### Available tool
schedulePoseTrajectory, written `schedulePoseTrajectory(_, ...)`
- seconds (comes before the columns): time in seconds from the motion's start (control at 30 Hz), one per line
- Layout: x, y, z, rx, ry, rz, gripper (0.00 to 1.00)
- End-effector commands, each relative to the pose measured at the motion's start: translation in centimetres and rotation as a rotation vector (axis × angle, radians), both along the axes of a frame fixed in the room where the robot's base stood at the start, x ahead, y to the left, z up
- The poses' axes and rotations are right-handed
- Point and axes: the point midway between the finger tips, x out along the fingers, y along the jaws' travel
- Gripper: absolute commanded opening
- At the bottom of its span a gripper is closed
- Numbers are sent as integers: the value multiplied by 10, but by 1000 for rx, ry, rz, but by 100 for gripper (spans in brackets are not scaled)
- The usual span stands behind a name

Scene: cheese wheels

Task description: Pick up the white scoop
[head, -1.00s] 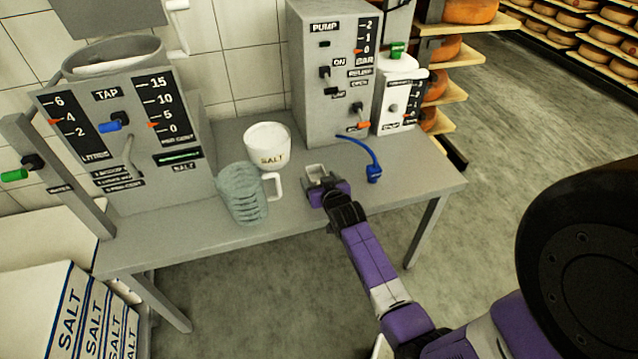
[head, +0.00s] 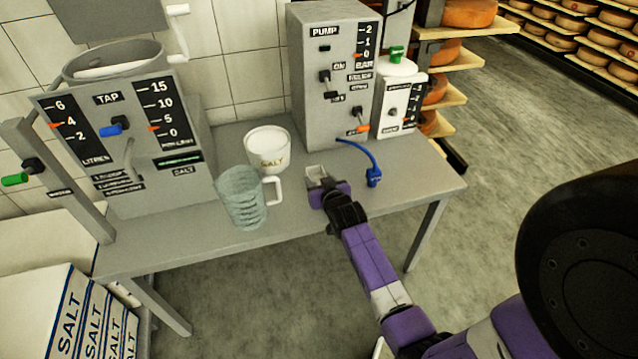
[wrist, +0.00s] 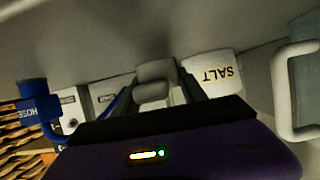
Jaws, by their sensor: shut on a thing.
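The white scoop (head: 316,171) is a small pale box-like piece at the tip of my gripper (head: 319,182), over the grey table near its front middle. My gripper reaches in from the lower right. In the wrist view the scoop (wrist: 155,71) shows greyish between the fingers of my gripper (wrist: 153,95), which are closed on it. I cannot tell whether the scoop still touches the table.
A white salt tub (head: 268,154) and a clear ribbed jug (head: 242,200) with a white handle stand left of my gripper. A blue hose end (head: 374,176) lies to its right. The pump box (head: 335,90) stands behind. The table (head: 425,178) is bare at right.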

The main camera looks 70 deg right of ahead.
Motion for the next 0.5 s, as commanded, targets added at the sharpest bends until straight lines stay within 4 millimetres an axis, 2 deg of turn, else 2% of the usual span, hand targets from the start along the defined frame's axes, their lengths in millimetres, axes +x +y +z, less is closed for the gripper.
schedulePoseTrajectory(0.17,1,0,37,-4,-4,2,10)
schedulePoseTrajectory(0.5,1,0,133,-5,-5,1,10)
